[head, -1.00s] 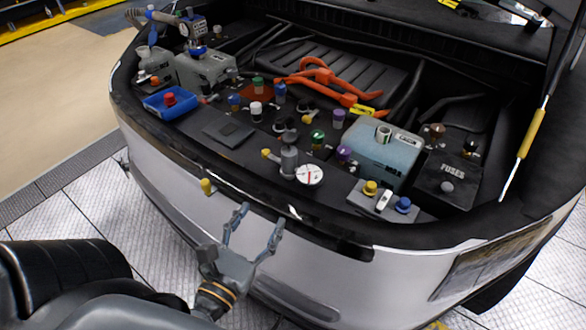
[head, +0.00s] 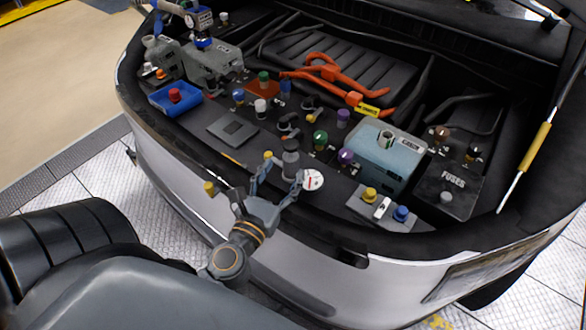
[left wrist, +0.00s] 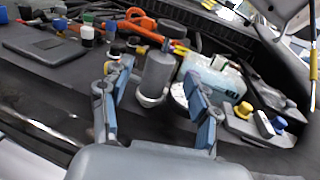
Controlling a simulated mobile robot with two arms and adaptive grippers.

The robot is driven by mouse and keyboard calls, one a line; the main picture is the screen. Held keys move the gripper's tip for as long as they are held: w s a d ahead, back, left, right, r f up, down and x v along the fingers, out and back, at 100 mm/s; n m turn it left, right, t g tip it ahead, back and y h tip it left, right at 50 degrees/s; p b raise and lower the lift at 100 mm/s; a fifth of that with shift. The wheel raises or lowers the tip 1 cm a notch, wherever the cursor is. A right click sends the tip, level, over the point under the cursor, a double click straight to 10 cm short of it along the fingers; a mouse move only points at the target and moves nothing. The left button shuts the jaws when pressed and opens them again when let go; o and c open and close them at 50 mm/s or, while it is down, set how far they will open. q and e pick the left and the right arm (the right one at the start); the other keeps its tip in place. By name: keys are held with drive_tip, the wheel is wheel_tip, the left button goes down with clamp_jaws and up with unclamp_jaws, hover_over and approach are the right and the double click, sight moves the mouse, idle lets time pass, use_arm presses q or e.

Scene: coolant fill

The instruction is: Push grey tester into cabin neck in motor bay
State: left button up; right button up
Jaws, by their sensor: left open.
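The grey tester (head: 291,162) is an upright grey cylinder with a round white dial (head: 313,180) beside it, near the front edge of the motor bay. My left gripper (head: 279,180) is open, with its fingertips at either side of the tester's lower part. In the left wrist view the tester (left wrist: 158,72) shows between the two open fingers (left wrist: 157,92); contact cannot be told. My right gripper is not in view.
Several coloured caps stand around the tester, including a green one (head: 320,139) and a purple one (head: 346,156). A blue tray (head: 176,101) and a grey tank (head: 213,64) are at the left. Orange cables (head: 325,68) lie behind. A fuse box (head: 452,182) is at the right.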

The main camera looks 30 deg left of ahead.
sight(287, 163)
use_arm(q)
drive_tip(key=shift+w+r, duration=0.2)
drive_tip(key=shift+w, duration=0.05)
drive_tip(key=w, duration=0.1)
drive_tip(key=w+p, duration=0.1)
drive_tip(key=w, duration=0.1)
drive_tip(key=w+p, duration=0.1)
drive_tip(key=shift+w+a+r, duration=0.15)
drive_tip(key=shift+a, duration=0.25)
drive_tip(key=shift+w+p, duration=0.25)
drive_tip(key=shift+p, duration=0.05)
drive_tip(key=shift+s, duration=0.1)
drive_tip(key=shift+c, duration=0.9)
clamp_jaws()
